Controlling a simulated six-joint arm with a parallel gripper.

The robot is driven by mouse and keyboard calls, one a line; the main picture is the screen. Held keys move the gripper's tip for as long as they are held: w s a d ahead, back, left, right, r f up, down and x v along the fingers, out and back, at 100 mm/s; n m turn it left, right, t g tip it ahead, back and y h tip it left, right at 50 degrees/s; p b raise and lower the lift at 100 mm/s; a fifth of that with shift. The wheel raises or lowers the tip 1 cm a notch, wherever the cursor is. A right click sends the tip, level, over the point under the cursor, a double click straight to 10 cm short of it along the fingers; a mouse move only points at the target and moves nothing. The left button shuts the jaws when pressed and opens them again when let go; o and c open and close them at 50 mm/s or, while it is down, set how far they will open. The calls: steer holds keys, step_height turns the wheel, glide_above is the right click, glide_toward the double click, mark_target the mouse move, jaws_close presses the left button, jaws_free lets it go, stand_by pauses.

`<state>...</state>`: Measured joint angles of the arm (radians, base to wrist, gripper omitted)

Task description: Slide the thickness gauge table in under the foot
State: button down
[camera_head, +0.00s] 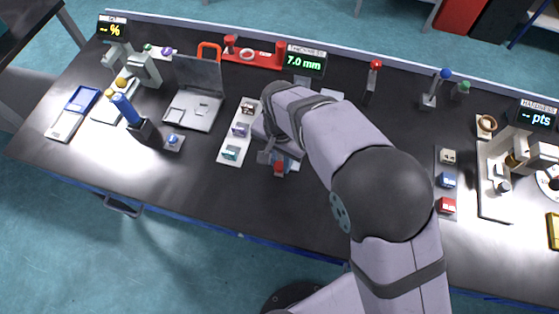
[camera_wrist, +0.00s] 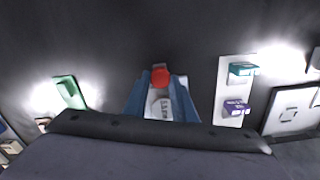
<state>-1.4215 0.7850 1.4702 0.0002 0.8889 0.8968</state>
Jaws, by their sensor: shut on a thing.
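The thickness gauge display (camera_head: 305,61) reads 7.0 mm at the back of the bench. My arm covers much of the area in front of it, and I cannot make out the foot. My gripper (camera_head: 279,160) is low over the middle of the bench. It is shut on a red-ended piece (camera_head: 279,168), which also shows in the wrist view (camera_wrist: 160,76) with a pale, marked body between two blue sides. I cannot tell for certain whether this piece is the gauge table.
A white strip (camera_head: 229,151) with several small samples lies just left of my gripper. A grey open case (camera_head: 194,105) stands further left. A dark strip of samples (camera_head: 446,183) and the hardness tester (camera_head: 530,155) are at right. The front bench edge is clear.

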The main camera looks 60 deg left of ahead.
steer(key=w+a+p, duration=0.1)
steer(key=w+a, duration=0.6)
steer(key=shift+w+a+r, duration=0.15)
steer(key=shift+w+a, duration=0.2)
steer(key=c, duration=1.5)
jaws_free()
steer(key=shift+w, duration=0.1)
steer(key=shift+o, duration=0.2)
step_height(320, 180, up, 7)
steer(key=b, duration=0.2)
steer(key=shift+r, duration=0.15)
